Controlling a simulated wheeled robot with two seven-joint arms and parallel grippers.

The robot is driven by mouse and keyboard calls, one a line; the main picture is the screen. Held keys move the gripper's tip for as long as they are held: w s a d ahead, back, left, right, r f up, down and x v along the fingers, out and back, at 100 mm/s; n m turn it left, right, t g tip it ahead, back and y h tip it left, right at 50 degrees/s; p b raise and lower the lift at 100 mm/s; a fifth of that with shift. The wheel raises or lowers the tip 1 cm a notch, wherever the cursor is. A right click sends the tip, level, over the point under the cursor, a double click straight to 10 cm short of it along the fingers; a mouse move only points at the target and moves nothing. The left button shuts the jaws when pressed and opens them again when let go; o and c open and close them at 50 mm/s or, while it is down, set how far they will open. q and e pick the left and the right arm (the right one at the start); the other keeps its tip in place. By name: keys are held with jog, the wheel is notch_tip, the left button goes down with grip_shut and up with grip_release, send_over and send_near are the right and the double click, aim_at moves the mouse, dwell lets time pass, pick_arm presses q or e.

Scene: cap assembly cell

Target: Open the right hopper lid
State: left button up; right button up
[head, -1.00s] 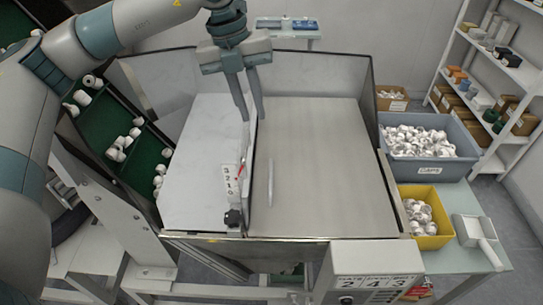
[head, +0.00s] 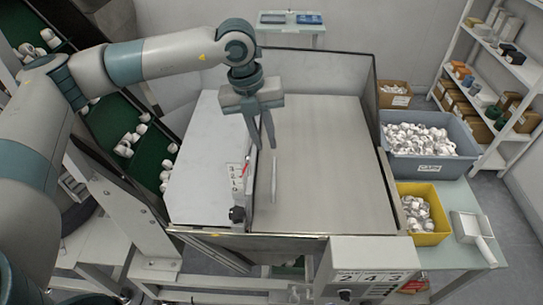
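The right hopper lid (head: 325,165) is a flat grey panel lying closed on the right half of the hopper. A thin upright bar handle (head: 274,182) stands near its left edge. My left gripper (head: 266,147) points down by the far end of this handle. Its two fingers are apart with a narrow gap, and I see nothing held between them. I cannot tell whether a fingertip touches the handle. The left lid (head: 207,165) is a white panel beside it, across a central divider. My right gripper is not in view.
A small scale with a red pointer and black knob (head: 237,214) sits on the divider. A grey CAPS bin (head: 430,160) and a yellow bin (head: 428,238) stand on the right. A numbered control box (head: 375,255) is at the front.

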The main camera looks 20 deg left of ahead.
aim_at(273, 168)
pick_arm(q)
jog(key=f+p, duration=0.1)
jog(key=f, duration=0.1)
jog(key=d+f+p, duration=0.1)
jog(key=f, duration=0.2)
jog(key=f+p, duration=0.1)
jog(key=f, duration=0.2)
jog(key=shift+w+d+f, duration=0.15)
jog(key=shift+w+d, duration=0.05)
jog(key=shift+d, duration=0.1)
grip_shut()
